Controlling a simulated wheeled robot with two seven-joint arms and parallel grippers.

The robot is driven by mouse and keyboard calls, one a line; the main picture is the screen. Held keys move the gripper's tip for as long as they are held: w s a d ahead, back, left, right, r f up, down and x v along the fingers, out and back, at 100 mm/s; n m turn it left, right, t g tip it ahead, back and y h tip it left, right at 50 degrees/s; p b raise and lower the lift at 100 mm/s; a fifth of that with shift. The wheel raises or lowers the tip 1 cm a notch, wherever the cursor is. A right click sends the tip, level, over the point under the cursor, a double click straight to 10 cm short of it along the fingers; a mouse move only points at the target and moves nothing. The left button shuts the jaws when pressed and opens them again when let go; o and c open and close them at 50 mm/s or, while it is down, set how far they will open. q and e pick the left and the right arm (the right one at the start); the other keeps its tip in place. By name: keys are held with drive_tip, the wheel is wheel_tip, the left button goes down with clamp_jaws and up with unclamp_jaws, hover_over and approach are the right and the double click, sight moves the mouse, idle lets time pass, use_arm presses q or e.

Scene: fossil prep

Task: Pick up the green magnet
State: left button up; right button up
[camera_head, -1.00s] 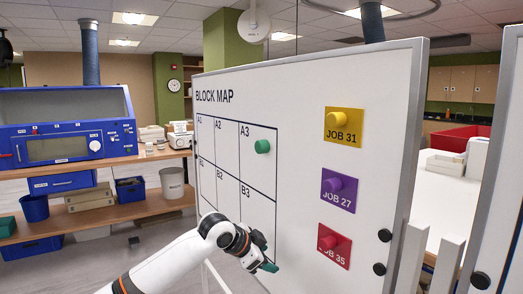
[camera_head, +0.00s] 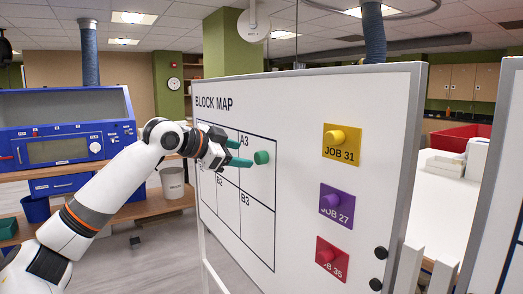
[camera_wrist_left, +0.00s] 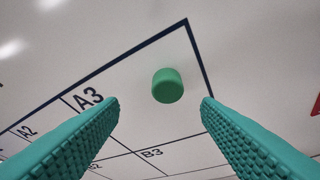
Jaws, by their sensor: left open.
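The green magnet (camera_head: 261,157) is a short round knob on the whiteboard (camera_head: 300,110), in cell A3 of the block map. My left gripper (camera_head: 240,153) is open, just left of the magnet, its teal fingers pointing toward it. In the left wrist view the magnet (camera_wrist_left: 167,85) sits ahead of the gap between the two fingers (camera_wrist_left: 160,103), apart from both, with nothing held. My right gripper is in neither current view.
Yellow JOB 31 (camera_head: 342,145), purple JOB 27 (camera_head: 336,204) and red JOB 35 (camera_head: 332,259) cards, each with a matching knob, are on the board's right. Black round knobs (camera_head: 380,253) are near its right edge. A blue machine (camera_head: 60,145) stands behind at left.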

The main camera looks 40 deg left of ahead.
sight(257, 158)
use_arm(q)
drive_tip(key=shift+w+d+p, duration=0.2)
drive_tip(key=shift+w+p, duration=0.25)
drive_tip(key=shift+w, duration=0.1)
drive_tip(key=p+x, duration=0.1)
drive_tip(key=x, duration=0.1)
drive_tip(key=p+x, duration=0.1)
drive_tip(key=shift+w+d+f, duration=0.2)
drive_tip(key=shift+w+d, duration=0.1)
drive_tip(key=shift+d, duration=0.1)
drive_tip(key=shift+w+f, duration=0.25)
drive_tip(key=shift+w, duration=0.15)
drive_tip(key=shift+s, duration=0.1)
drive_tip(key=shift+c, duration=0.4)
drive_tip(key=c, duration=1)
